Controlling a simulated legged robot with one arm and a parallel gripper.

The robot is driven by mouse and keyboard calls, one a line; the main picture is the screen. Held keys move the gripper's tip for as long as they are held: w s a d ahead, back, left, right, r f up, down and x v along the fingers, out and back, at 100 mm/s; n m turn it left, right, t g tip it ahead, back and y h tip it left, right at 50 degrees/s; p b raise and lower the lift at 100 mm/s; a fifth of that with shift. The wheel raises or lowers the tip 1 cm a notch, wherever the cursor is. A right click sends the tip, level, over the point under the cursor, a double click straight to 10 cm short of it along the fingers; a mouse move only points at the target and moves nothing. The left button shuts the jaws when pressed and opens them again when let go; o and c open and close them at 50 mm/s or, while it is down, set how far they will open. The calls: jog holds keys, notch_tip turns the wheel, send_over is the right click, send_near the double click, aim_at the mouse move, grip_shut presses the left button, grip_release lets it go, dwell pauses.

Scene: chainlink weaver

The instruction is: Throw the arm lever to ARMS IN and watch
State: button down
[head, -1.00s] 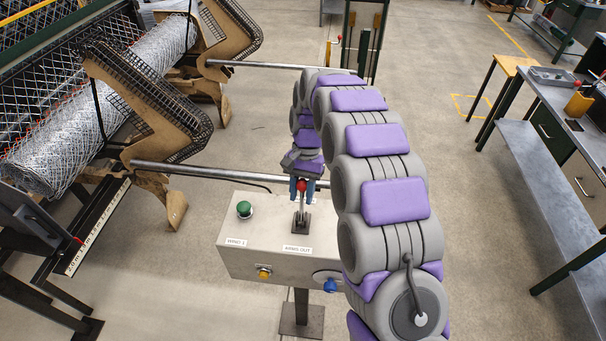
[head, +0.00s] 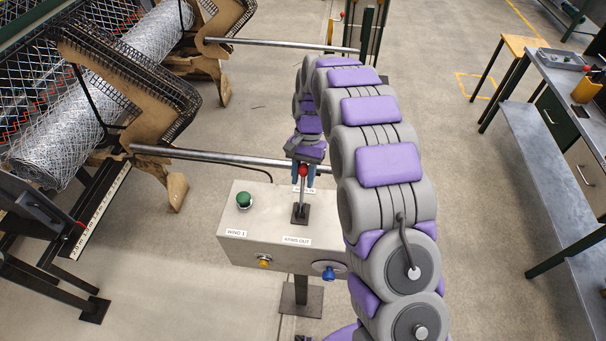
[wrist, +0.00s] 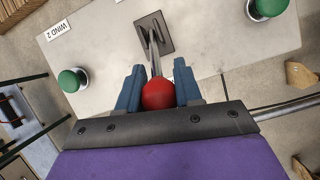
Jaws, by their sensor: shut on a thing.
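The arm lever has a red ball knob (head: 303,171) on a thin metal stem above a dark base plate (head: 300,213) on the grey control box (head: 260,217). A label reading ARMS OUT (head: 297,241) is on the near edge of the box; another label behind the lever is partly hidden. In the wrist view the red knob (wrist: 158,94) sits between the blue fingers of my gripper (wrist: 158,88), which is shut on it. The stem runs from the knob to its slotted plate (wrist: 153,33). In the head view my gripper (head: 303,176) is partly hidden by my arm.
A green button (head: 244,200), a yellow button (head: 264,262) and a blue knob (head: 329,272) are on the box. Brown machine arms (head: 130,85) and a wire mesh roll (head: 75,130) stand left. A workbench (head: 570,90) stands right; floor between is clear.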

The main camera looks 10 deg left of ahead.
jog(key=shift+f, duration=0.1)
jog(key=c, duration=0.8)
grip_release()
jog(key=shift+a, duration=0.1)
jog(key=a+p+v, duration=0.1)
jog(key=p+v, duration=0.9)
jog(key=v, duration=0.7)
jog(key=shift+d, duration=0.45)
jog(key=shift+w, duration=0.1)
